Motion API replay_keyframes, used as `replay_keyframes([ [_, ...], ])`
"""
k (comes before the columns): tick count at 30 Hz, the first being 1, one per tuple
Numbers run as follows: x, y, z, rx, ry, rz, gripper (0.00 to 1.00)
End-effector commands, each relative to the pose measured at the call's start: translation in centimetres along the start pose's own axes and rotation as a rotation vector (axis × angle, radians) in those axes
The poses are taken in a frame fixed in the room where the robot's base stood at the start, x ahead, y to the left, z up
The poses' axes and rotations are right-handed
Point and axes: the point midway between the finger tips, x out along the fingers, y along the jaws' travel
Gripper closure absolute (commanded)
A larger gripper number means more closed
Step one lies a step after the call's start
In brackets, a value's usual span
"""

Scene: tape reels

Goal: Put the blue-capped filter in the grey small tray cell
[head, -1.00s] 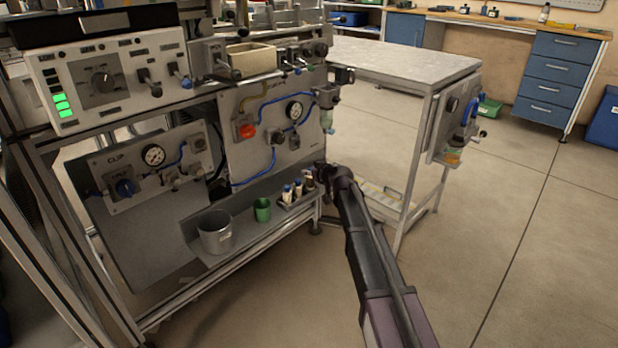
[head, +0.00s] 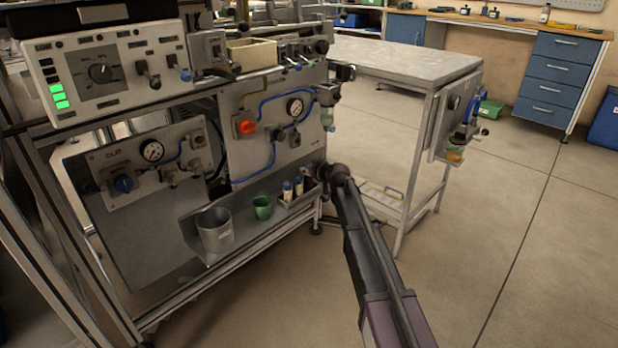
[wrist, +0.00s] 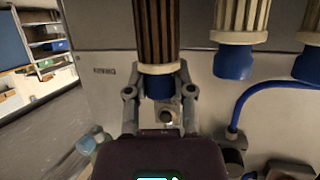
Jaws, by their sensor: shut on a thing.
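In the wrist view my gripper (wrist: 160,78) is shut on a brown ribbed filter (wrist: 158,30), around its blue cap and pale collar. In the head view the cream filters (head: 287,191) stand upright in the small grey tray (head: 296,200) on the low shelf. My gripper (head: 323,174) is at the tray's right end. The held filter is small and dark there; whether its base touches the tray cannot be told.
A green cup (head: 262,208) and a grey bucket (head: 216,232) stand left of the tray on the shelf. Behind is a panel (head: 270,160) with a gauge and blue hoses. A metal table (head: 410,62) stands to the right, with open floor in front.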

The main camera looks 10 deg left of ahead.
Motion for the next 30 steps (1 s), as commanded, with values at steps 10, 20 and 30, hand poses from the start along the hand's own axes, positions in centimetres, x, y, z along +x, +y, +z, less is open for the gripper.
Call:
replay_keyframes([
  [10, 0.7, 0.1, 1.7, 0.000, 0.000, 0.001, 1.00],
  [20, 0.7, 0.1, 1.8, 0.000, 0.000, 0.001, 1.00],
  [30, 0.7, 0.2, 1.9, 0.001, 0.000, 0.002, 0.54],
])
